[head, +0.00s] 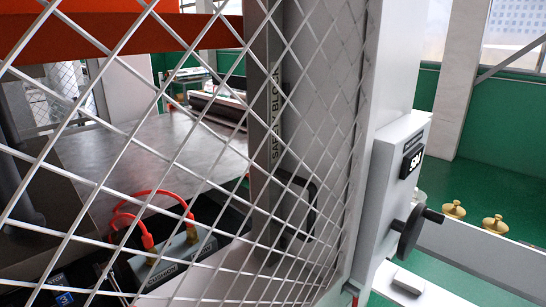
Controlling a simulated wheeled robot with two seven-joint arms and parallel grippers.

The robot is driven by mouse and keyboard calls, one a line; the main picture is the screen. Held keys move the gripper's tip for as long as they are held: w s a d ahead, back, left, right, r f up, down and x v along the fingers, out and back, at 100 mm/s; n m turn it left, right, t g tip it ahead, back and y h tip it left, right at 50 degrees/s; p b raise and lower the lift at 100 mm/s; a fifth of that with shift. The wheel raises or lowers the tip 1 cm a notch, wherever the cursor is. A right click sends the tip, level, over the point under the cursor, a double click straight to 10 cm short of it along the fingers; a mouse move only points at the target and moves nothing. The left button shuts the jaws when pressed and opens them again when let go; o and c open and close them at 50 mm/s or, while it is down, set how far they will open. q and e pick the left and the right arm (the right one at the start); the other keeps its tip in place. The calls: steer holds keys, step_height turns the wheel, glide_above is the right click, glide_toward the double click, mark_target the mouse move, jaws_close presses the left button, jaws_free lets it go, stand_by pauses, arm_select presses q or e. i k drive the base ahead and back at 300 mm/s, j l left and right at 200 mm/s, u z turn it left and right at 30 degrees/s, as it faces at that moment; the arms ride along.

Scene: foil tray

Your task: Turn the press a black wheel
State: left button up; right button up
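A black wheel (409,233) is mounted on the side of the press's light grey column (385,180), right of the middle in the head view. It is seen nearly edge-on, with a black crank handle (433,215) sticking out to the upper right. A grey box with a black label plate (412,156) sits just above the wheel. Neither of my grippers is in the picture, and nothing touches the wheel.
A white wire mesh guard (207,184) fills the left and middle. Behind it are a metal table (150,150), a black door handle (309,205) and a grey box labelled CUSHION (172,265) with red cables.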

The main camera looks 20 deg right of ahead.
mark_target(411, 231)
steer(key=k+l+z, duration=0.1)
steer(key=l+z, duration=0.3)
steer(key=l, duration=0.15)
steer(key=l+z, duration=0.4)
steer(key=i+u, duration=0.1)
steer(key=u, duration=0.25)
